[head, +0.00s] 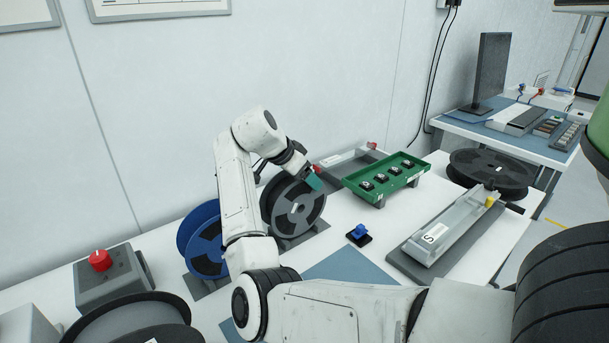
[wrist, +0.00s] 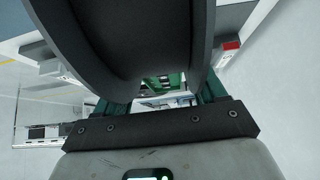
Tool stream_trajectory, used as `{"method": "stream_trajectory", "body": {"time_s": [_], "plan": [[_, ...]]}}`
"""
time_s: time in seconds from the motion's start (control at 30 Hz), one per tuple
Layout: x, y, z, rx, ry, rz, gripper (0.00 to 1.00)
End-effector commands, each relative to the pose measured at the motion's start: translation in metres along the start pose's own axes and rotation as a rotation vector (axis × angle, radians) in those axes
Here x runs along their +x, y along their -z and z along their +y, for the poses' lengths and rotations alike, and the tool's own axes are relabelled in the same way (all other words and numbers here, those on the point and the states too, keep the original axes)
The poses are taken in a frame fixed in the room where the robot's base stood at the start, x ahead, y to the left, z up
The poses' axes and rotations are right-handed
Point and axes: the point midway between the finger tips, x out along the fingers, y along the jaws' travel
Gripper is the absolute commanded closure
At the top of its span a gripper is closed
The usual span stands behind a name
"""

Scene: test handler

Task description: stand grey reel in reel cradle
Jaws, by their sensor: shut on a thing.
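The grey reel (head: 299,208) is upright at the back of the table, to the right of the blue reel (head: 207,247). My gripper (head: 314,181) is shut on its upper right rim. In the wrist view the reel's dark drum and flanges (wrist: 145,40) fill the space between the teal fingers of my gripper (wrist: 157,97). A grey reel cradle (head: 313,233) lies directly under the grey reel. I cannot tell whether the reel rests fully in it. My forearm hides part of the reel's left side.
A green tray (head: 360,189) with several small parts stands to the right. A small blue-topped part (head: 358,233) and a clear channel fixture (head: 447,237) lie nearer. A red-button box (head: 110,277) is at left. A black reel (head: 489,168) lies flat at far right.

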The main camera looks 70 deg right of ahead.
Motion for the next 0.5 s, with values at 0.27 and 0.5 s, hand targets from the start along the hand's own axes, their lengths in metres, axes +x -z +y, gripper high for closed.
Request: {"method": "stream_trajectory", "body": {"time_s": [0.27,0.5], "plan": [[-0.0008,0.0007,-0.0001,0.001,0.001,0.001,0.74],[-0.0007,0.0005,-0.0001,0.001,0.001,0.001,0.09]]}}
